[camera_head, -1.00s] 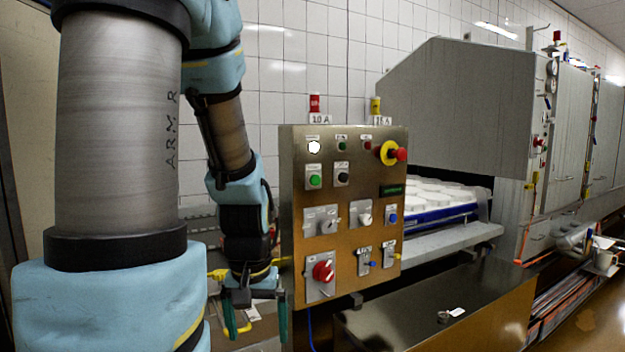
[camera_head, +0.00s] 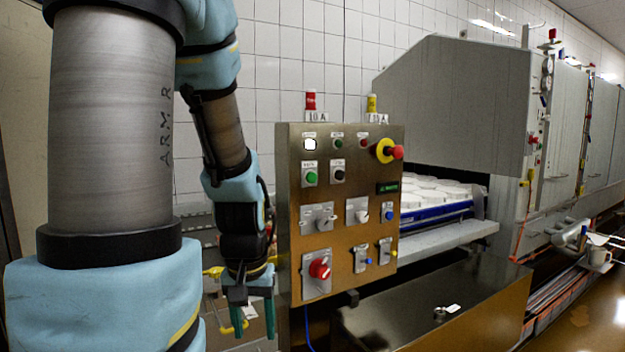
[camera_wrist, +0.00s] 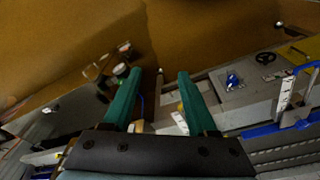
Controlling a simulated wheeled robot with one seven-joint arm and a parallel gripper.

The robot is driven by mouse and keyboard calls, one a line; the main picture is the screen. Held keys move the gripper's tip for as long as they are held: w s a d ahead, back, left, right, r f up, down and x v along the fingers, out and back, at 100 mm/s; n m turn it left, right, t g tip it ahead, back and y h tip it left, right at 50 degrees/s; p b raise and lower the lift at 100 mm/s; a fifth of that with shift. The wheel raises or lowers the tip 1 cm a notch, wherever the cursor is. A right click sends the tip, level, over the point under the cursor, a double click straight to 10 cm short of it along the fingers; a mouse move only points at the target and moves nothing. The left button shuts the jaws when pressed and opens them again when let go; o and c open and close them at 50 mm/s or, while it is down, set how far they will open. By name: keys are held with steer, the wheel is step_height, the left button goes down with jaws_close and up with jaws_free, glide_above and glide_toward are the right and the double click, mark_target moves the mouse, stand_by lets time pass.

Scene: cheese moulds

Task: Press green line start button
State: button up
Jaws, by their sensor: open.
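The control panel (camera_head: 292,215) stands upright in front of me in the head view. A green push button (camera_head: 311,177) sits on its left side, below a lit white lamp (camera_head: 310,144). A smaller dark green button or lamp (camera_head: 337,144) is in the top row. Their labels are too small to read. My gripper (camera_head: 254,318) hangs pointing down, left of the panel's lower left edge, lower than the green button and apart from it. In the wrist view its two green fingers (camera_wrist: 158,82) are spread with nothing between them. The panel's buttons do not show there.
A red rotary switch (camera_head: 320,268) and a yellow-red emergency stop (camera_head: 388,151) project from the panel. A steel cabinet (camera_head: 440,300) stands in front to the right. White moulds (camera_head: 432,191) lie on a blue-edged conveyor behind. A white tiled wall is at the back.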

jaws_close()
stand_by(1.2)
